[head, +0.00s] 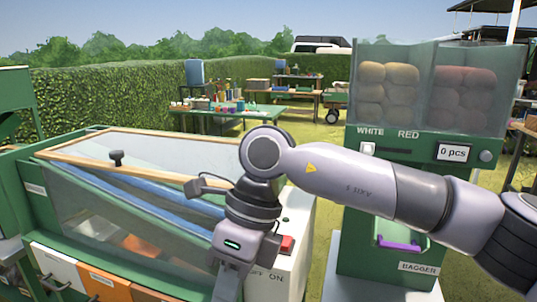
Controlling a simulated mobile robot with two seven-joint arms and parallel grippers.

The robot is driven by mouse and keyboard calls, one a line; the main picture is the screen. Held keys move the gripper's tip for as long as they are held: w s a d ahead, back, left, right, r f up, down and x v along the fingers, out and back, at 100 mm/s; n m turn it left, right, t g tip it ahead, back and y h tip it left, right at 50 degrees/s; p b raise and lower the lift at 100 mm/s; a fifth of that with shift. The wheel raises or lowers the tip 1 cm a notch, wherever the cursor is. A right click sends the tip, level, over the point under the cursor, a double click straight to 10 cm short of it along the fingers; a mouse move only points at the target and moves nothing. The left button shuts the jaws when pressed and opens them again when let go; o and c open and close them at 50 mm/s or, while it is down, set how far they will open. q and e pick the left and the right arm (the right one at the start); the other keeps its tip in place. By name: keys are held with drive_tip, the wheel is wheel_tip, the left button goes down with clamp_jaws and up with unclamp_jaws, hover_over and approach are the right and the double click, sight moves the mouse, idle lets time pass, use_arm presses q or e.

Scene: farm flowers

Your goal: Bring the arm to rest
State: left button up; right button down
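My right arm (345,178) comes in from the right and bends downward at the centre of the head view. Its wrist hangs in front of the green glass-lidded bin (40,215). The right gripper (229,285) points down at the bottom edge, and its fingertips are cut off, so its opening does not show. It is left of a white control box (290,265) with a red button (287,244) and an ON label. My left gripper is not in view.
A green bagger machine (385,265) with WHITE and RED hoppers (388,90) stands behind the forearm, its display reading 0 pcs. White and orange drawer fronts (57,268) line the bin's lower left. Tables (215,118) stand farther back on grass before a hedge.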

drive_tip(key=s+a+r+m+g+y, duration=0.55)
drive_tip(key=a+y, duration=0.25)
drive_tip(key=y, duration=0.6)
drive_tip(key=w+d+f+m+t+y, duration=0.2)
drive_tip(key=w+d+m+t+y, duration=0.4)
drive_tip(key=m+t, duration=0.6)
drive_tip(key=w+d+f+m+t+h+p, duration=0.1)
drive_tip(key=w+d+f+m+t+h, duration=0.2)
drive_tip(key=d+f+m+t+h, duration=0.6)
drive_tip(key=w+d+f+m+t+h, duration=0.25)
drive_tip(key=f+m+t, duration=0.3)
drive_tip(key=m, duration=0.75)
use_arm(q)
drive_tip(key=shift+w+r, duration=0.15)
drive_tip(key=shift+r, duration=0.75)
use_arm(e)
drive_tip(key=s+d+f+m+g+h, duration=0.3)
drive_tip(key=s+d+f, duration=0.5)
drive_tip(key=f, duration=0.3)
drive_tip(key=s+d+f+m+g+h, duration=0.4)
drive_tip(key=s+d+f+m+h, duration=0.2)
drive_tip(key=f, duration=0.6)
drive_tip(key=shift+s+d+f+g+h, duration=0.35)
drive_tip(key=shift+s+d, duration=0.5)
drive_tip(key=shift+d, duration=0.25)
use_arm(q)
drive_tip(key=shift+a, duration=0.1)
use_arm(e)
drive_tip(key=shift+a+r, duration=0.1)
drive_tip(key=shift+a, duration=0.05)
